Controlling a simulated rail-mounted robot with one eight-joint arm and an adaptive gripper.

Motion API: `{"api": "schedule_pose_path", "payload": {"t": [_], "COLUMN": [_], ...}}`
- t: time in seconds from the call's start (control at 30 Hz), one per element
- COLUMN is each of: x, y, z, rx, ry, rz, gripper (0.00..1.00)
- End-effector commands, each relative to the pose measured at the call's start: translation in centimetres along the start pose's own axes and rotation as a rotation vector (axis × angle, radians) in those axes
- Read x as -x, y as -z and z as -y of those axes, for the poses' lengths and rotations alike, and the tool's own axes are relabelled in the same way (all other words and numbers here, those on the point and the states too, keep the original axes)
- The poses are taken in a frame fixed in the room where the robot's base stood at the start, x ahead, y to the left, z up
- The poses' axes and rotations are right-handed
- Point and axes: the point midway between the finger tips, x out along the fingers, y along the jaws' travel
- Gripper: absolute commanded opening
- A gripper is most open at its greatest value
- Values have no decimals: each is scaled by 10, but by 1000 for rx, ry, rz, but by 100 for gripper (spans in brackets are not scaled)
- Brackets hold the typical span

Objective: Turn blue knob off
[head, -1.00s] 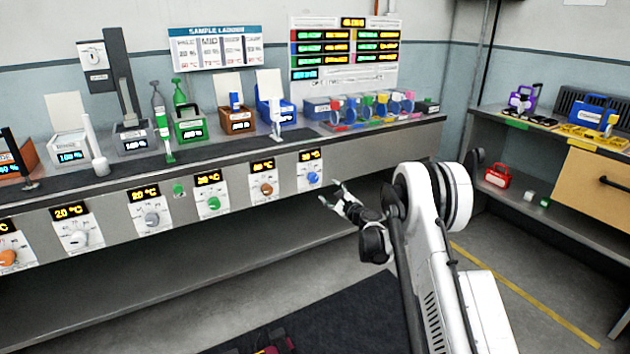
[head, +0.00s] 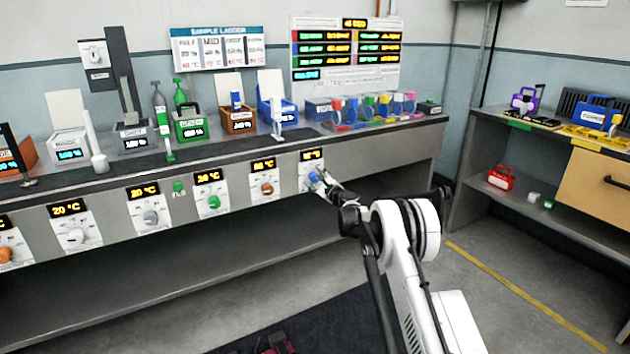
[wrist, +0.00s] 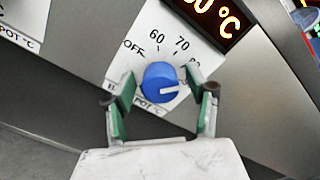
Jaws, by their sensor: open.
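The blue knob (wrist: 160,83) sits on a white dial plate (wrist: 150,45) marked OFF, 60 and 70, with another number partly hidden. Its white pointer line points to the right, away from the OFF mark at upper left. An orange temperature display (wrist: 215,15) is lit above it. My gripper (wrist: 163,100) is open, with one green-padded finger on each side of the knob. I cannot tell whether the pads touch it. In the head view the blue knob (head: 313,176) is at the right end of the bench front, with my gripper (head: 322,182) at it.
More dials line the bench front to the left, including a brown knob (head: 267,188) and a green knob (head: 213,202). Coloured baths and holders stand on the bench top (head: 350,134) above.

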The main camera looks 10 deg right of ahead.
Motion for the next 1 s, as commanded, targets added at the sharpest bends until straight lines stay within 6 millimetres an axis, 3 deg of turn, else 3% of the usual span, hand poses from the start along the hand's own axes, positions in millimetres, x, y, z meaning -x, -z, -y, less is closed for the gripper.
{"api": "schedule_pose_path", "payload": {"t": [0.2, 0.57, 1.0], "x": [0, 0, 0], "y": [0, 0, 1], "z": [0, 0, 0], "rx": [0, 0, 112], "ry": [0, 0, 0], "rz": [0, 0, 0], "gripper": [51, 6, 6]}}
